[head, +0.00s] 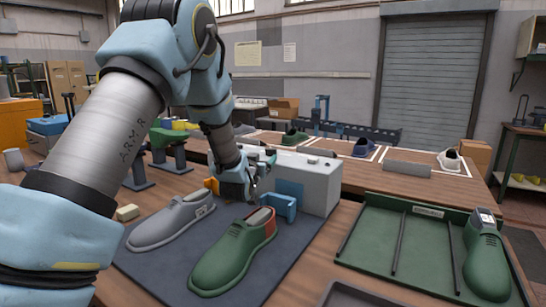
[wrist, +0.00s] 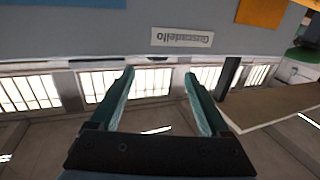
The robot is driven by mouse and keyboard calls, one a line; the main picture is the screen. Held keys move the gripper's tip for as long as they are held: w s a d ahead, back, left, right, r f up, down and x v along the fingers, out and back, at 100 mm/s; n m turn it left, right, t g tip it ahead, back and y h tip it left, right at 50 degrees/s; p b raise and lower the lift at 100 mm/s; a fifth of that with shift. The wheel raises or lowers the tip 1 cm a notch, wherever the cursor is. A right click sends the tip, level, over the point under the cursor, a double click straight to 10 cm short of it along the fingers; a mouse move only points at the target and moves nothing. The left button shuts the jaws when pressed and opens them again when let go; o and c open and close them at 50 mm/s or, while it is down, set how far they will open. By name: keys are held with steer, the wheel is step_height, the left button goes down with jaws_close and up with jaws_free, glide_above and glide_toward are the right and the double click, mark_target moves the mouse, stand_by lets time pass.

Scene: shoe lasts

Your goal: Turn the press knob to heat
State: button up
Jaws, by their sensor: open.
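The press appears to be the light grey box (head: 318,187) with a blue panel on its front, on the near bench in the head view. I cannot make out its knob in either view. My gripper (head: 240,192) is just left of this box, above the grey and green shoes. In the head view its fingers are small and partly merged with the arm. The wrist view shows two teal fingers of my gripper (wrist: 160,76) spread apart with nothing between them.
A grey shoe (head: 170,222) and a green shoe (head: 232,250) lie on a dark mat (head: 150,272). A green tray (head: 385,247) holding another green shoe (head: 486,258) lies at the right. A blue bracket (head: 278,204) stands by the press. A lettered label (wrist: 182,37) shows on a grey surface.

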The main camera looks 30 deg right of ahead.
mark_target(269, 151)
steer(key=p+x, duration=0.2)
steer(key=x, duration=0.2)
steer(key=p+x, duration=0.1)
steer(key=x, duration=0.4)
steer(key=shift+d+r+p, duration=0.2)
steer(key=shift+d+p, duration=0.1)
steer(key=shift+p, duration=0.05)
steer(key=shift+x, duration=0.75)
jaws_close()
